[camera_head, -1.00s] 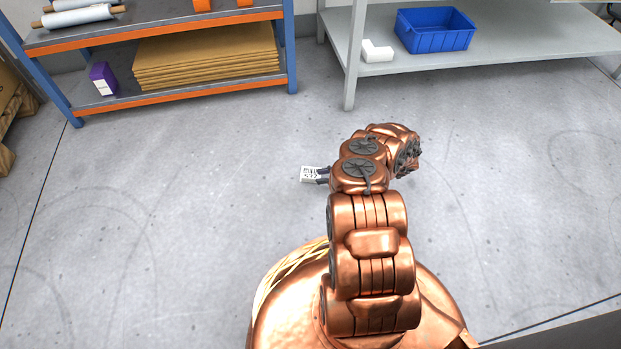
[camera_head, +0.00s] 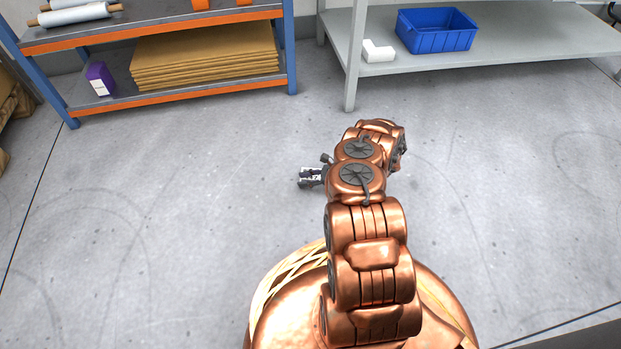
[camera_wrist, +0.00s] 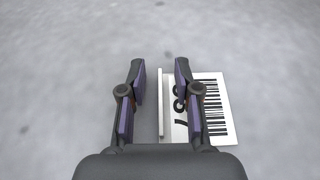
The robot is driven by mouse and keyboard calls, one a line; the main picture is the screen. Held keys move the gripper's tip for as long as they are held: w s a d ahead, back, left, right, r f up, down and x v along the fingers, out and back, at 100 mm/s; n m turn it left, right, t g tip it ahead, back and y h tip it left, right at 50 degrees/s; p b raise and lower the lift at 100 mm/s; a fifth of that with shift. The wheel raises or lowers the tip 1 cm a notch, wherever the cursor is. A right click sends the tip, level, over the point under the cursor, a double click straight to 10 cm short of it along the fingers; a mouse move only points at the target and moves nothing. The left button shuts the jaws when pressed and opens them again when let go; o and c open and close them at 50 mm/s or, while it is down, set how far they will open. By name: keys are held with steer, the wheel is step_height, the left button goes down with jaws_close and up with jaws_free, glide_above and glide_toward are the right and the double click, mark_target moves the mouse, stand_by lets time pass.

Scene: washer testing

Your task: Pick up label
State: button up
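The label is a white piece with black digits and a barcode (camera_wrist: 215,112). In the wrist view it shows mostly at the right, partly hidden under the right finger. A thin white upright edge of it stands between the two fingers, with a gap to each. My gripper (camera_wrist: 160,85) is open, its fingers on either side of that edge. In the head view my gripper (camera_head: 302,178) is low over the floor, and a bit of white label shows between its dark fingers.
A blue-and-orange shelf (camera_head: 200,92) with brown cardboard sheets and a purple box stands at the back left. A grey table (camera_head: 545,38) with a blue bin (camera_head: 435,30) and a white L-shaped piece (camera_head: 378,52) stands at the back right. The floor around my gripper is clear.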

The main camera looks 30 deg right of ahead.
jaws_close()
